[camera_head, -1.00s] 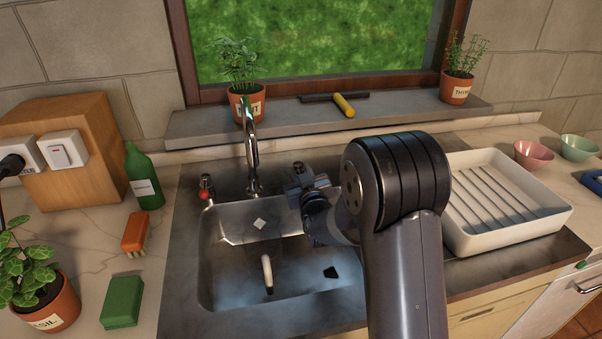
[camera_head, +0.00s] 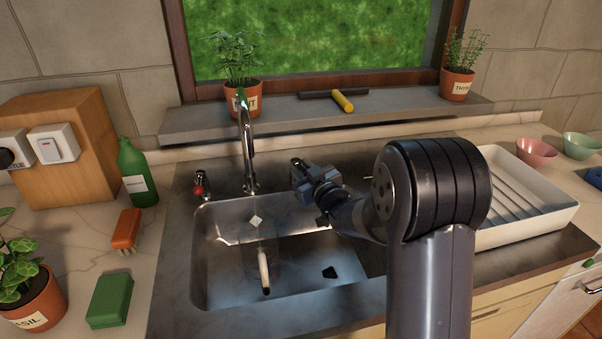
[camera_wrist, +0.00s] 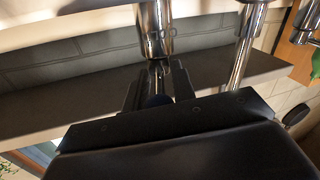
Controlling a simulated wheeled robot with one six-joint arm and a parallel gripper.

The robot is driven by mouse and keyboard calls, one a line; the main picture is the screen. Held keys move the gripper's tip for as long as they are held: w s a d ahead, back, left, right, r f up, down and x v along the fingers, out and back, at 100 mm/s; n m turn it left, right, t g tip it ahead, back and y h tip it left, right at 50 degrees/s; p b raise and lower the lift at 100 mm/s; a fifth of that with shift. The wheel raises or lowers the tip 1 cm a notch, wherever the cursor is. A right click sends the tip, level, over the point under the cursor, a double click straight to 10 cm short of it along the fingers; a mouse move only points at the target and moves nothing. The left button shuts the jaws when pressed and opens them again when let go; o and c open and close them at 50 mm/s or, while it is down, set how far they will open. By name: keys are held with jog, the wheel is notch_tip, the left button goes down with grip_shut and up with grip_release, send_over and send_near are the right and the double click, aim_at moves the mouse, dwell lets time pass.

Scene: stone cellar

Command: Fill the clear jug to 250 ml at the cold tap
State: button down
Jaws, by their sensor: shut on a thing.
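The clear jug (camera_head: 264,271) stands in the sink; its pale handle shows best, and its see-through walls are faint. I cannot make out a water level or marks. The chrome spout (camera_head: 248,150) rises behind the basin; I see no clear stream from it. My gripper (camera_head: 299,168) is right of the spout, at the back of the sink. In the wrist view my gripper's fingers (camera_wrist: 159,82) are closed around the cold tap lever with its dark blue end (camera_wrist: 158,100), below a chrome tap body (camera_wrist: 155,30). In the head view my gripper hides the cold tap.
The red-marked hot tap (camera_head: 200,187) is left of the spout. A white drying tray (camera_head: 530,220) is right of the sink. A green bottle (camera_head: 138,175), orange brush (camera_head: 126,230) and green sponge (camera_head: 109,300) are on the left counter. A sill (camera_head: 400,110) runs behind.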

jog(key=shift+w+d+r+n+y, duration=0.1)
jog(key=shift+r+n+y, duration=0.1)
jog(key=shift+n+y, duration=0.2)
jog(key=c, duration=1.6)
grip_release()
jog(key=o, duration=0.3)
jog(key=shift+f, duration=0.15)
jog(key=b+v, duration=0.1)
jog(key=v, duration=0.9)
jog(key=shift+s+d, duration=0.25)
jog(key=shift+s, duration=0.05)
